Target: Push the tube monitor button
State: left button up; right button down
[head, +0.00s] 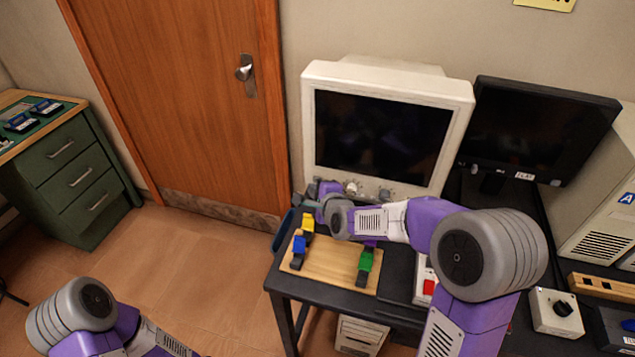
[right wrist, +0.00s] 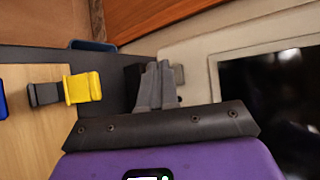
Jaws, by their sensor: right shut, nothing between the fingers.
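The tube monitor (head: 462,105) is a cream box with a dark screen, standing at the back of the black table. Knobs (head: 385,194) show on its lower front; the lower left of that front is partly hidden by my right arm. My right gripper (head: 309,204) is at the monitor's lower left corner, shut and empty. In the right wrist view its closed grey fingers (right wrist: 155,86) point at the monitor's cream frame (right wrist: 190,60), beside a small grey block (right wrist: 179,74). I cannot tell whether they touch it, or whether it is the button. My left gripper is out of view.
A wooden board (head: 325,262) with yellow, blue and green clamp-like parts lies below my right arm. A black flat monitor (head: 540,130) stands right of the tube monitor. A switch box (head: 555,312) is at the right. A door (head: 180,90) is behind at left; floor before it is clear.

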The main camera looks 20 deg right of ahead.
jog(key=shift+w+d, duration=0.1)
jog(key=shift+w+d+b, duration=0.15)
jog(key=shift+w+b, duration=0.15)
jog(key=shift+b, duration=0.1)
jog(key=shift+w+d, duration=0.1)
dwell(0.3)
jog(key=shift+s+a, duration=0.35)
jog(key=shift+s, duration=0.15)
jog(key=s+a, duration=0.3)
jog(key=s, duration=0.2)
jog(key=shift+a, duration=0.2)
dwell(0.4)
dwell(0.3)
